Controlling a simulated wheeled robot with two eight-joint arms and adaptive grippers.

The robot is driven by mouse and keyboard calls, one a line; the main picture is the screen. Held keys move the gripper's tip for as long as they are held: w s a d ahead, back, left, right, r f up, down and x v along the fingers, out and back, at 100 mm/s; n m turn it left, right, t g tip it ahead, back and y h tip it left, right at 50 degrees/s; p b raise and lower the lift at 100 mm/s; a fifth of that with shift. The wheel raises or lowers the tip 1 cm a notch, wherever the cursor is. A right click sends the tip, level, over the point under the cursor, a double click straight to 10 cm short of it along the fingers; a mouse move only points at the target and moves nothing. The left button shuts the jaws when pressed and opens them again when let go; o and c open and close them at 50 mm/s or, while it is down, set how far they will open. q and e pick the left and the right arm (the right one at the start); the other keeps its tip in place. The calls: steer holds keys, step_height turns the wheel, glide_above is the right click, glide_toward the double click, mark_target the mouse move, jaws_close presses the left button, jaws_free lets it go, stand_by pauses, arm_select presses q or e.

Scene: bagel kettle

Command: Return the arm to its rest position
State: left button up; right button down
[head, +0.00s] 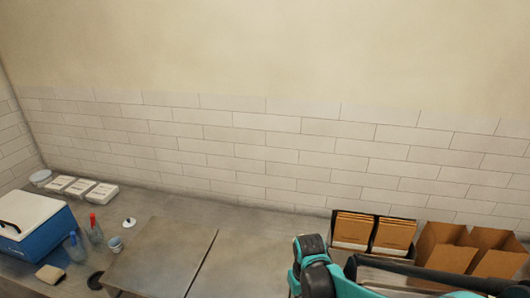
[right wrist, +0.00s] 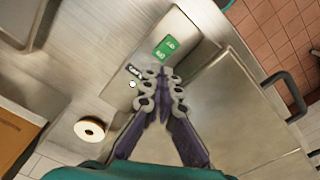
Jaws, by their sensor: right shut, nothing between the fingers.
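My right gripper (right wrist: 163,74) shows in the right wrist view with its two dark fingers closed together at the tips and nothing between them. In the head view a teal and black part of my arm comes in at the lower right; no gripper fingers show there. My left gripper is in neither view.
The right wrist view shows a green label (right wrist: 166,47), a round cream thing (right wrist: 90,129) and dark handles (right wrist: 285,85). In the head view, a blue cooler (head: 38,235), bottles (head: 94,230), brown cartons (head: 470,249) and a lidded metal top (head: 165,258) stand along the wall.

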steer(key=s+d+f+m+t+b, duration=0.2)
steer(key=s+d+f+t+b, duration=0.2)
steer(key=s+b, duration=0.6)
steer(key=t+b, duration=0.2)
steer(key=b, duration=0.3)
steer(key=shift+s+d+m+t, duration=0.15)
steer(key=shift+d+m+t, duration=0.15)
steer(key=shift+m+t, duration=0.1)
